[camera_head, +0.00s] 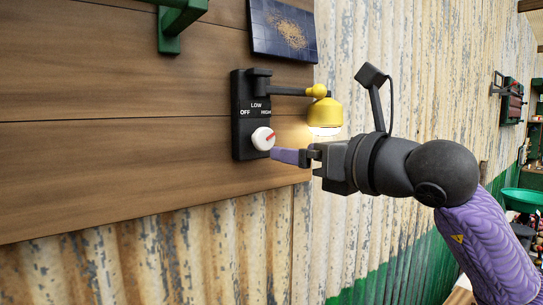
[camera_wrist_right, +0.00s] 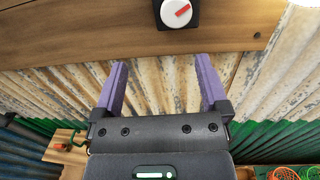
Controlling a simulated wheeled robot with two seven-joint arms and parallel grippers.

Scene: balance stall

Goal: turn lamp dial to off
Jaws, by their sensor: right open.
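The lamp dial (camera_head: 263,138) is a white round knob with a red pointer on a black panel (camera_head: 247,135) marked OFF, LOW and HIGH. The pointer slants up and right, toward HIGH. The yellow lamp (camera_head: 325,112) on its black arm is lit. My right gripper (camera_head: 290,156) is just right of and below the dial in the head view. In the right wrist view the dial (camera_wrist_right: 177,12) sits beyond and above the open, empty purple fingers (camera_wrist_right: 160,85), apart from them. My left gripper is not in view.
The panel is fixed to a wooden board (camera_head: 120,165) on a corrugated metal wall (camera_head: 230,245). A green bracket (camera_head: 178,20) and a dark tiled panel (camera_head: 285,28) are above. The space left of and below the dial is clear.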

